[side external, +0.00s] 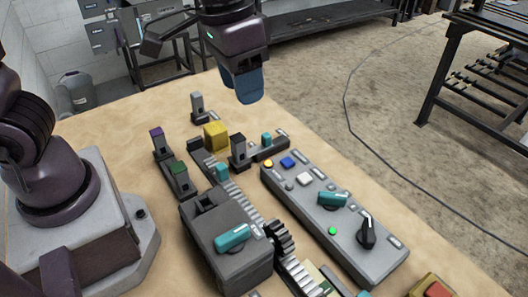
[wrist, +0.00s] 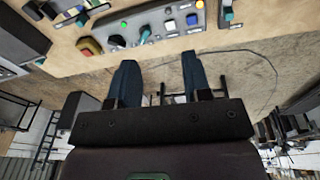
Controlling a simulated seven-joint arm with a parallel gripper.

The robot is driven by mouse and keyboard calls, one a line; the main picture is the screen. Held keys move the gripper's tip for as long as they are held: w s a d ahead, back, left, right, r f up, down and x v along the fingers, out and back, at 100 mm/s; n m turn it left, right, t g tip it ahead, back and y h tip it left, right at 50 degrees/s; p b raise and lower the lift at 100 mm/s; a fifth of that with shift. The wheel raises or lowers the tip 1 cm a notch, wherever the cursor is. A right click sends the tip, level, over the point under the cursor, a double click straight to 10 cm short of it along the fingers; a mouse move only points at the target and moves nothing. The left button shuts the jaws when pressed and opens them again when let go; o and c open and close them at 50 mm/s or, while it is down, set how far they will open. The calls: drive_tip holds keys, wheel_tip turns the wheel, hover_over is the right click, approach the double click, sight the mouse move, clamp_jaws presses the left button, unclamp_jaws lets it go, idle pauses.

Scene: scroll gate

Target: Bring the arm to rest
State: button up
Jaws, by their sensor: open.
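My gripper (side external: 249,88) hangs in the air over the far edge of the table, at the top middle of the side external view. In the wrist view its two blue fingers (wrist: 158,80) stand well apart with nothing between them. It touches nothing. Below it on the wooden table (side external: 120,122) lies the mechanism: a grey housing with a teal handle (side external: 232,238), a toothed rack (side external: 240,198), and a yellow block (side external: 215,135).
A grey control panel (side external: 310,192) with buttons, a green light, a teal switch and a black knob lies right of the rack. A red button box (side external: 433,288) is at the lower right. Small posts, one purple-topped (side external: 158,141), stand left. The air around my gripper is clear.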

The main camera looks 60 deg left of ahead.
drive_tip(key=s+a+r+n+t, duration=0.1)
drive_tip(key=s+a+r+t, duration=0.3)
drive_tip(key=s+a, duration=0.5)
drive_tip(key=shift+s+a+r+y, duration=0.2)
drive_tip(key=shift+s+r+y, duration=0.2)
drive_tip(key=shift+s+r, duration=0.15)
drive_tip(key=shift+c, duration=0.4)
idle(0.8)
